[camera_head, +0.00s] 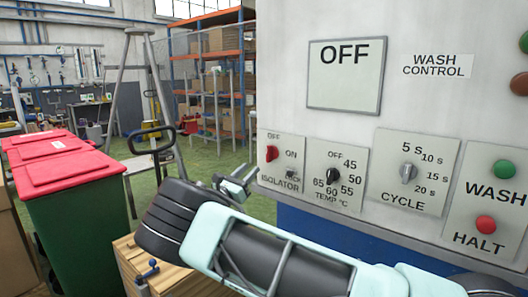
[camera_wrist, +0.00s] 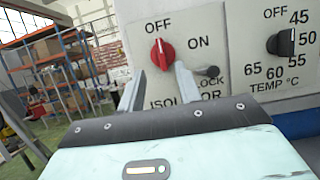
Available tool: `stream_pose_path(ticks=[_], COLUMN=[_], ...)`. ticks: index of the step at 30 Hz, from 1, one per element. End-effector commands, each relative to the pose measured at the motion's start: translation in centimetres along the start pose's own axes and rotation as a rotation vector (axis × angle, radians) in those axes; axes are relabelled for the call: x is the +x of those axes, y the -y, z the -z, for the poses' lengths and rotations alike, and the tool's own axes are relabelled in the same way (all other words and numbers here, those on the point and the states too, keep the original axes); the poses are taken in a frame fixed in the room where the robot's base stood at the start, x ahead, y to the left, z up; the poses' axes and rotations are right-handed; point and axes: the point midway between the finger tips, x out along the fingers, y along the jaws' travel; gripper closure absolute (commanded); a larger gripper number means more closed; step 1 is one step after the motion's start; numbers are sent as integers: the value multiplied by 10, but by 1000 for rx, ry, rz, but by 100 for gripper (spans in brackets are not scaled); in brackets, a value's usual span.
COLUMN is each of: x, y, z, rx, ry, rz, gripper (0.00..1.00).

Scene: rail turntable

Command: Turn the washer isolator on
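The isolator plate (camera_head: 281,165) is on the grey wash control panel, at the left. Its red knob (camera_head: 271,153) has its pointer towards OFF; ON is printed to the right. In the wrist view the red knob (camera_wrist: 163,54) stands ahead of my gripper (camera_wrist: 160,88). My gripper is open and empty, with its fingertips just below the knob, one on each side in the picture; I cannot tell whether they touch anything. A small dark lock lever (camera_wrist: 208,72) sits right of the right finger. In the head view my gripper (camera_head: 238,181) is left of the plate.
A display (camera_head: 345,76) above reads OFF. The temperature knob (camera_head: 333,177), cycle knob (camera_head: 408,173), green WASH button (camera_head: 504,169) and red HALT button (camera_head: 485,224) lie to the right. Red-lidded bins (camera_head: 75,175) and a wooden crate (camera_head: 155,270) stand at the left.

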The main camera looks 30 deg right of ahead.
Motion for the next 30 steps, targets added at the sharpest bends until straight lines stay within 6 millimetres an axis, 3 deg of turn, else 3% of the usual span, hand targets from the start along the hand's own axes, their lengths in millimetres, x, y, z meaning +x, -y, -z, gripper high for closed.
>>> stream_pose_path(ticks=[6,12,18,27,28,30], x=[48,80,94,96,96,96], y=[1,0,0,0,0,0], z=[-2,-1,0,1,0,1], rx=[0,0,0,0,1,0], ry=[1,0,-1,-1,-1,-1], rz=[3,1,1,0,0,0], gripper=[66,66,66,66,69,88])
